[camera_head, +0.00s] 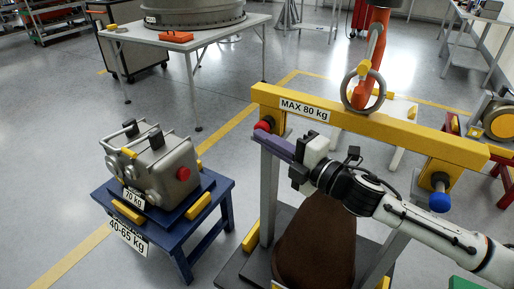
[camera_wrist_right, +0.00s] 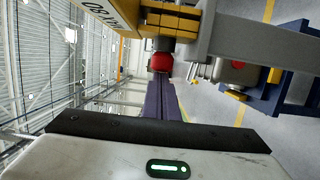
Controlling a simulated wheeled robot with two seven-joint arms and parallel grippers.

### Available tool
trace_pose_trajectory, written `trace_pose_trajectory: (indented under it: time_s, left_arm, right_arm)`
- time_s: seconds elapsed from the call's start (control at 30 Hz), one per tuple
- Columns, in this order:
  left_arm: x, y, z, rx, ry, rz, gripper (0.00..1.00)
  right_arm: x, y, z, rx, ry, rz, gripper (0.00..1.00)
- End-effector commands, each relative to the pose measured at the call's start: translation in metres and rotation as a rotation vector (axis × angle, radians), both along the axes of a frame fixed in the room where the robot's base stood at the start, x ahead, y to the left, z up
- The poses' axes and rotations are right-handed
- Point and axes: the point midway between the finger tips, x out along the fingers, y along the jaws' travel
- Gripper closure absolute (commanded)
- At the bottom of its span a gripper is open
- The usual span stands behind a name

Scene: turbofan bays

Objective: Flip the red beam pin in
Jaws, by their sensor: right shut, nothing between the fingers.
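The yellow beam (camera_head: 340,118) marked MAX 80 kg runs across the right half of the head view. The red beam pin (camera_head: 262,126) shows as a round red knob at the beam's left end. It also shows in the right wrist view (camera_wrist_right: 161,63), below the yellow beam end. My right gripper (camera_head: 261,136) has purple fingers, shut and empty. Their tips (camera_wrist_right: 160,80) are right at the red knob; I cannot tell whether they touch it. A blue knob (camera_head: 440,202) sits at the beam's right end. My left gripper is not in view.
Grey posts (camera_head: 268,195) stand under the beam, with a brown block (camera_head: 315,245) between them. A metal unit (camera_head: 165,165) sits on a blue stand (camera_head: 225,195) at left. Floor between stand and beam is clear.

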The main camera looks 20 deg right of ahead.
Motion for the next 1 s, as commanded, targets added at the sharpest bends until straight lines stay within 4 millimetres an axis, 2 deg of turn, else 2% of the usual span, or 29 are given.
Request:
trace_pose_trajectory:
  time_s: [0.27, 0.37, 0.5, 0.57, 0.8, 1.0]
  left_arm:
    - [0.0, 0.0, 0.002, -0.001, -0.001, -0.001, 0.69]
    - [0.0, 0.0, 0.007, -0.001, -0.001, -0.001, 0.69]
    - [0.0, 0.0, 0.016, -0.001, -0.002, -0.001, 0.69]
    - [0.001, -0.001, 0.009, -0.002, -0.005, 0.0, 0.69]
    - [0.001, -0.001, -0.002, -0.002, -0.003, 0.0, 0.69]
    - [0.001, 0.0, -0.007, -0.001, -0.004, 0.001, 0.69]
  right_arm:
    - [-0.001, 0.003, 0.0, 0.0, 0.001, -0.003, 1.0]
    - [-0.006, 0.013, 0.002, 0.002, 0.001, 0.002, 1.0]
    - [-0.017, 0.04, 0.004, 0.006, 0.002, 0.011, 1.0]
    - [-0.029, 0.03, -0.004, -0.004, 0.004, 0.006, 1.0]
    - [-0.068, 0.014, -0.004, -0.003, 0.004, 0.008, 1.0]
    - [-0.091, 0.003, -0.003, 0.0, 0.003, 0.008, 1.0]
